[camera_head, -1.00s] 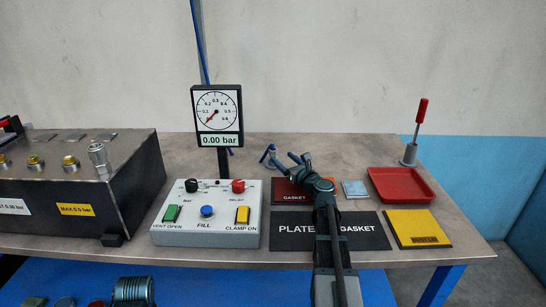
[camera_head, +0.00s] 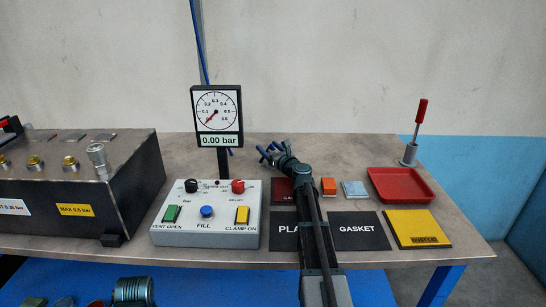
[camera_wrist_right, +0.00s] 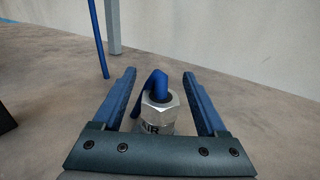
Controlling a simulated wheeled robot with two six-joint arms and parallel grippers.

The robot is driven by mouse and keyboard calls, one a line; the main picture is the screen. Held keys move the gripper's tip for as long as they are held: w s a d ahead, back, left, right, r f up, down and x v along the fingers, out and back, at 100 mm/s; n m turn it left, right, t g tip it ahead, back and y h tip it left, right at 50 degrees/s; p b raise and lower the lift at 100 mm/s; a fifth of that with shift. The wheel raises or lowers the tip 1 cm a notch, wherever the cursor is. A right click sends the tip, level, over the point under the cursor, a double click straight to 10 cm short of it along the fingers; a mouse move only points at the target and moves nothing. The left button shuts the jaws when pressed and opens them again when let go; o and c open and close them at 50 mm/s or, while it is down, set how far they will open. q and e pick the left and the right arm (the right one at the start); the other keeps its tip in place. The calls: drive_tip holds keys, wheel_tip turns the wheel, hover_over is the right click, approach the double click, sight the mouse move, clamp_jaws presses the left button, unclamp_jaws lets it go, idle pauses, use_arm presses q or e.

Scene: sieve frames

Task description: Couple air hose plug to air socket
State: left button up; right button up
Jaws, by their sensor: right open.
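The air hose plug (camera_wrist_right: 158,118) is a silver hex fitting with a blue hose bending out of its top. In the right wrist view it stands between the two blue fingers of my right gripper (camera_wrist_right: 158,78), with a gap on each side. Its lower part is hidden by the gripper body, and its lettering is partly cut off. In the head view my open right gripper (camera_head: 268,151) is behind the control box and largely hides the plug. A silver upright fitting (camera_head: 97,155) stands on the dark box at left; I cannot tell whether it is the air socket. My left gripper is not in view.
The control box (camera_head: 208,233) and gauge (camera_head: 217,110) stand left of my right arm. The dark box (camera_head: 135,200) is far left. An orange block (camera_head: 328,186), red tray (camera_head: 402,185) and yellow plate (camera_head: 418,229) lie right. Bare table lies behind.

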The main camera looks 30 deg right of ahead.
drive_tip(key=shift+c, duration=0.3)
clamp_jaws()
drive_tip(key=shift+r, duration=0.2)
drive_tip(key=shift+r+p, duration=0.75)
drive_tip(key=shift+p, duration=0.15)
drive_tip(key=shift+s+a+r+p, duration=0.1)
drive_tip(key=shift+s+r+p, duration=0.05)
drive_tip(key=shift+r+p, duration=0.4)
drive_tip(key=shift+s+a+r+p, duration=0.1)
drive_tip(key=shift+s+r+p, duration=0.05)
drive_tip(key=shift+r+p, duration=0.4)
drive_tip(key=s+a+r+p, duration=0.1)
drive_tip(key=s+a, duration=0.6)
drive_tip(key=s, duration=0.6)
drive_tip(key=shift+s+a, duration=0.15)
drive_tip(key=shift+a, duration=0.2)
